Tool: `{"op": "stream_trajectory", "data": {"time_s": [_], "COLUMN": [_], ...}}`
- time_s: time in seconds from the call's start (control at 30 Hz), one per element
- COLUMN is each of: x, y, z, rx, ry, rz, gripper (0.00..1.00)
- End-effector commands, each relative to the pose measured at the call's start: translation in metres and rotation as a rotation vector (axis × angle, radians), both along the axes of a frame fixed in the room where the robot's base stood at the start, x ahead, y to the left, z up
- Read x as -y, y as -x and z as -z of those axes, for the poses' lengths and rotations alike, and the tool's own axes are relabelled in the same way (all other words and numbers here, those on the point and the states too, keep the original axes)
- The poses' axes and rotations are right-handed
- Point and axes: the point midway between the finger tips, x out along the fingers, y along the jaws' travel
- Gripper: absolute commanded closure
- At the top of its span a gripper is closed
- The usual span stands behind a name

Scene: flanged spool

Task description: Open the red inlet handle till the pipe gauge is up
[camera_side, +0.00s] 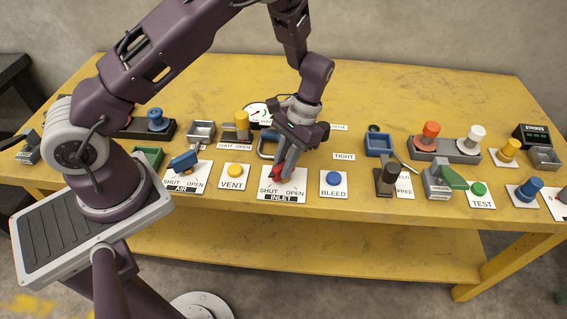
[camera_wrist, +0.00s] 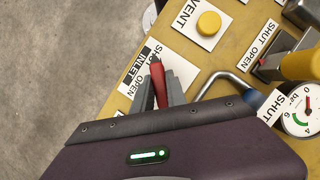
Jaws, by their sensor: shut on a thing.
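The red inlet handle (camera_side: 277,171) sits on the white INLET plate (camera_side: 283,196), which is marked SHUT on the left and OPEN on the right. My gripper (camera_side: 284,168) is shut on the handle from above. In the wrist view the red handle (camera_wrist: 157,72) shows between my two grey fingers (camera_wrist: 160,92), near the INLET label. A round white gauge (camera_wrist: 301,108) with a bar scale shows at the right edge of the wrist view; its needle is too small to read surely. In the side view a white dial (camera_side: 260,113) is partly hidden behind my gripper.
Left of the inlet are the yellow VENT button (camera_side: 235,171) and the blue AIR handle (camera_side: 184,161). Right of it is the blue BLEED button (camera_side: 334,178). More controls fill the yellow bench (camera_side: 400,85).

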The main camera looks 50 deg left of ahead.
Motion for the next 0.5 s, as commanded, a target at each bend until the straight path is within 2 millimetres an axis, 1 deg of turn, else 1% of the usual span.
{"op": "stream_trajectory", "data": {"time_s": [0.27,0.5], "x": [-0.0005,-0.0004], "y": [-0.0002,-0.0004], "z": [-0.0008,-0.0011], "rx": [0.001,0.000], "ry": [0.002,0.003], "rz": [-0.142,-0.359], "gripper": [1.00,1.00]}}
